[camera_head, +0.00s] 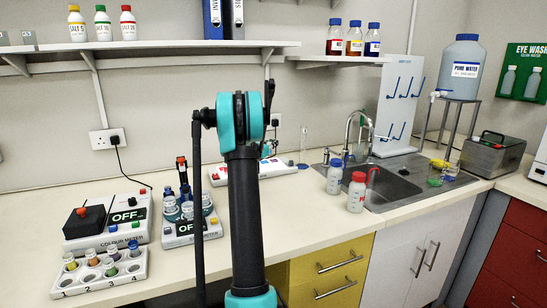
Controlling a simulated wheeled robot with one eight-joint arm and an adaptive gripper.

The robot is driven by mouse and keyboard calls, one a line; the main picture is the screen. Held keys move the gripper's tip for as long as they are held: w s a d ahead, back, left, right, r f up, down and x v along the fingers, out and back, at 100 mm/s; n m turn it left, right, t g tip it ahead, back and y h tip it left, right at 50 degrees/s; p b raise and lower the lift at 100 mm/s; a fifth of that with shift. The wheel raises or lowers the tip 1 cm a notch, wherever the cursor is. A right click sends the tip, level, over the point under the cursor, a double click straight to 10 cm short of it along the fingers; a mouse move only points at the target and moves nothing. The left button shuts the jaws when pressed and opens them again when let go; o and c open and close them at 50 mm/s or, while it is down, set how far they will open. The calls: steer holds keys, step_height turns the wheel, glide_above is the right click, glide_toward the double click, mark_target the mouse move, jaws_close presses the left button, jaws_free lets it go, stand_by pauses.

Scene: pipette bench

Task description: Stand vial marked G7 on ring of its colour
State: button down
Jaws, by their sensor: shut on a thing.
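A white numbered rack (100,279) at the lower left holds several small vials with coloured caps, among them an orange-capped vial (92,257), a green-capped vial (113,253) and a blue-capped vial (133,247). Their marks are too small to read, so I cannot tell whether one is G7. No coloured ring can be made out clearly. A white low unit with red and blue spots (277,166) lies partly hidden behind my arm.
A colour meter (90,225) stands at the left. Beside it is another unit with an OFF display (190,233), bearing clear containers and a dark upright object. A blue-capped bottle (334,177) and red-capped bottle (357,192) stand before the sink (390,188).

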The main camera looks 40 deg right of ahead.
steer(key=shift+f, duration=3.3)
steer(key=c, duration=1.4)
jaws_free()
steer(key=shift+f, duration=0.15)
steer(key=shift+c, duration=0.2)
steer(key=shift+r, duration=0.2)
steer(key=v, duration=0.7)
steer(key=shift+s+a, duration=0.15)
steer(key=shift+a, duration=0.05)
